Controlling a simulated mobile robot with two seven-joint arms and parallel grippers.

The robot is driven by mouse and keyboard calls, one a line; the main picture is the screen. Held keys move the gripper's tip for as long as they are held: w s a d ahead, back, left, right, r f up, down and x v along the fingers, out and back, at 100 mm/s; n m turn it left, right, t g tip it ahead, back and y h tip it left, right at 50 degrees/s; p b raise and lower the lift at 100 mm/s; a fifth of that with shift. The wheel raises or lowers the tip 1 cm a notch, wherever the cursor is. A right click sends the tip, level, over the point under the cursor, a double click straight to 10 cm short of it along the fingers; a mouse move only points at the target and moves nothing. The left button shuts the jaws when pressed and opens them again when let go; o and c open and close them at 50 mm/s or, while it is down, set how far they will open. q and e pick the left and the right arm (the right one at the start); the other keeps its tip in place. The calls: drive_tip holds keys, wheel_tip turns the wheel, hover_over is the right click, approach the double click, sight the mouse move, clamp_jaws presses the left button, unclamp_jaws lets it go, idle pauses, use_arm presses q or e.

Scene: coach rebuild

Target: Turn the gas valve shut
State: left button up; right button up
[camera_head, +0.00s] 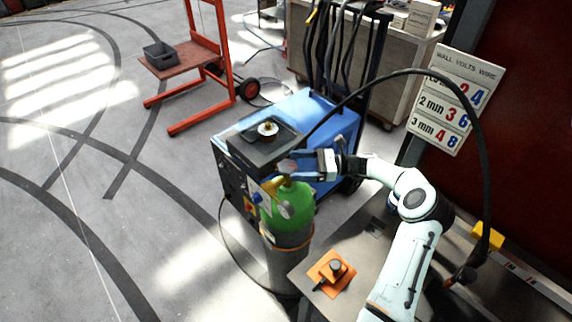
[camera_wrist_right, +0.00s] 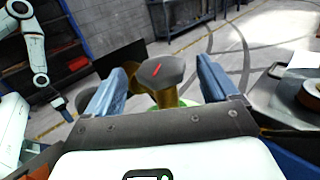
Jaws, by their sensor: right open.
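The gas valve is a dark faceted knob (camera_wrist_right: 160,72) with a red mark on top, on a brass stem above the green gas cylinder (camera_head: 287,208). In the head view the knob (camera_head: 287,167) is small and partly covered by my right gripper (camera_head: 301,165). My right gripper is open. In the right wrist view its two blue fingers stand on either side of the knob, with gaps showing on both sides. Part of my left arm shows at the upper left of the wrist view, with its gripper (camera_wrist_right: 62,106) small and unclear.
A blue welding machine (camera_head: 325,118) stands behind the cylinder, with a wire spool (camera_head: 267,129) on its dark top. A black hose arches over my right arm. A red cart (camera_head: 190,60) stands on open floor.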

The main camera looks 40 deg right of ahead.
sight(286, 164)
use_arm(q)
drive_tip(key=shift+w+r, duration=0.3)
drive_tip(key=shift+w, duration=0.1)
use_arm(e)
drive_tip(key=shift+x, duration=2.2)
